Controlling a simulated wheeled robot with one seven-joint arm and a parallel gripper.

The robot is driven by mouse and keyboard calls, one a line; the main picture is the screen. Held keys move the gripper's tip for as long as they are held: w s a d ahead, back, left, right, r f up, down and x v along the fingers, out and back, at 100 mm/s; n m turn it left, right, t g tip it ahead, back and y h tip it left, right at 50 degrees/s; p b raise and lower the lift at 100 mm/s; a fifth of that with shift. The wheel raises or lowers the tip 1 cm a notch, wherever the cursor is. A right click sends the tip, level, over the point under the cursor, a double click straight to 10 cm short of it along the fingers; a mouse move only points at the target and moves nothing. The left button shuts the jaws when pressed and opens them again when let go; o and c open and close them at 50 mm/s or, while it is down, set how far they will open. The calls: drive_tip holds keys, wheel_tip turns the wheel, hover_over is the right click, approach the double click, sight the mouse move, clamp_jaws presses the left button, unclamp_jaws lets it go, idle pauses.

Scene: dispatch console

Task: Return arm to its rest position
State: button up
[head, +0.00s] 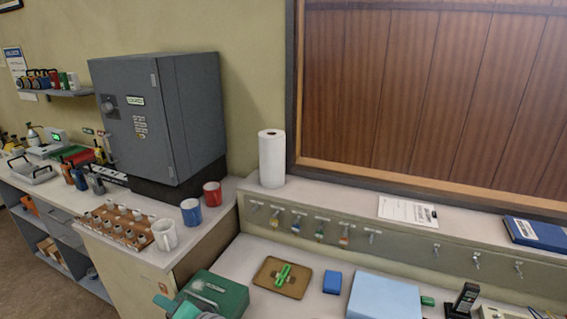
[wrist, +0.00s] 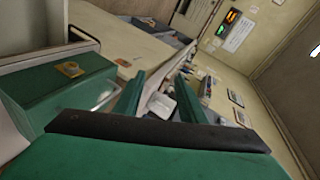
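My gripper (wrist: 160,78) shows in the wrist view with its two green fingers apart and nothing held between them. Beyond the fingers is an open view of the room, tilted. In the head view only a small teal part at the bottom edge, left of centre, looks like mine. It overlaps the front of a dark green box (head: 222,291) on the desk. A green box with a yellow item on top (wrist: 70,68) is left of the fingers in the wrist view. Most of my arm is out of view.
A brown tray (head: 263,285) with a green item, a blue block (head: 332,282) and a pale blue box (head: 384,297) lie on the desk. Keys hang on the panel behind. Mugs, including a white one (head: 165,235), stand left beside a grey safe (head: 140,115).

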drive_tip(key=s+d+f+m+t+h, duration=0.2)
drive_tip(key=s+d+f+t+h, duration=0.3)
drive_tip(key=s+d, duration=0.35)
drive_tip(key=s+d+f+m+t+h, duration=0.35)
drive_tip(key=s+d+f, duration=0.4)
drive_tip(key=s, duration=0.25)
drive_tip(key=s+d+r+n+h, duration=0.1)
drive_tip(key=s+d+n, duration=0.3)
drive_tip(key=s+d, duration=0.3)
drive_tip(key=s+d+r+n+h, duration=0.1)
drive_tip(key=s+d+n, duration=0.3)
drive_tip(key=s, duration=0.8)
drive_tip(key=d+g+h, duration=0.1)
drive_tip(key=d, duration=0.1)
drive_tip(key=shift+s+d+r, duration=0.15)
drive_tip(key=shift+d+r, duration=0.2)
drive_tip(key=shift+n+h, duration=0.25)
drive_tip(key=shift+c, duration=0.7)
